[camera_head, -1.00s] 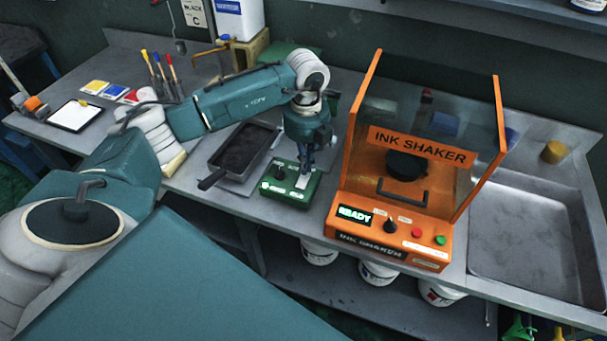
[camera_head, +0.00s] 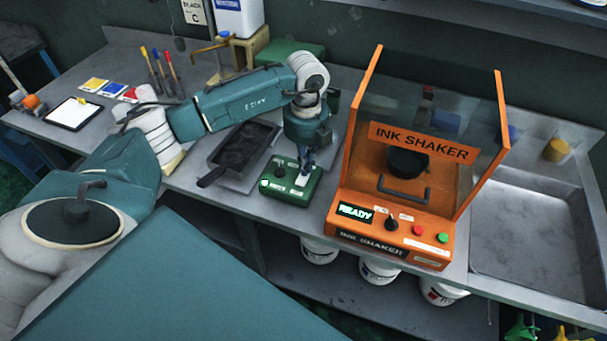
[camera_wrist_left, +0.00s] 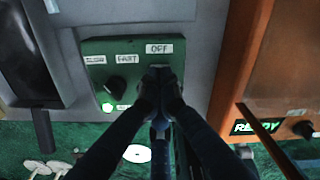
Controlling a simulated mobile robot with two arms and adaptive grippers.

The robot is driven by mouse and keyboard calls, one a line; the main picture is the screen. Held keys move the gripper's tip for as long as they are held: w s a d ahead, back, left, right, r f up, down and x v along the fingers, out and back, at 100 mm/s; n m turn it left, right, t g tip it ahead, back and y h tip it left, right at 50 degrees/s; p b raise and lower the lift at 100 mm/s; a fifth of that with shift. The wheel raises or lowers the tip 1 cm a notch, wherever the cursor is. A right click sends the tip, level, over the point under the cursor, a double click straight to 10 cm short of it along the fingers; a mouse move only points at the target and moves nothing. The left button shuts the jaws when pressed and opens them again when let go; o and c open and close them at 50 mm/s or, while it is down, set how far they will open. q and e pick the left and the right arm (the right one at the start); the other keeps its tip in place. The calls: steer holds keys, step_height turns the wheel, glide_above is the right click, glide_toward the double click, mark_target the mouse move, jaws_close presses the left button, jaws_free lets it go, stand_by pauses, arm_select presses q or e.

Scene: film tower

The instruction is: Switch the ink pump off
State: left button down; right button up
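The ink pump's control is a green box (camera_head: 272,187) on the bench, between the black tray and the orange ink shaker. In the left wrist view the green box (camera_wrist_left: 97,57) carries a black knob (camera_wrist_left: 118,87), paper labels including FAST and an OFF label (camera_wrist_left: 159,48), and a lit green lamp (camera_wrist_left: 107,107). My left gripper (camera_head: 304,174) points down over the box's right part. In the wrist view its fingertips (camera_wrist_left: 160,78) are together just below the OFF label, covering what lies under them. Whether they touch the box I cannot tell. My right gripper is not in view.
The orange ink shaker (camera_head: 346,213) stands close on the right, its display reading READY. The black ink tray (camera_head: 218,171) is on the left. A metal sink (camera_head: 535,240) is at far right. A clipboard (camera_head: 74,114) lies far left.

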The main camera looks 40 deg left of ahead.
arm_select(q)
steer(key=shift+s+f, duration=0.1)
steer(key=shift+f, duration=0.15)
steer(key=shift+r, duration=0.2)
steer(key=shift+r+p, duration=0.5)
steer(key=shift+r, duration=0.1)
steer(key=shift+r+p, duration=1.8)
steer(key=shift+r, duration=1)
steer(key=shift+f, duration=0.1)
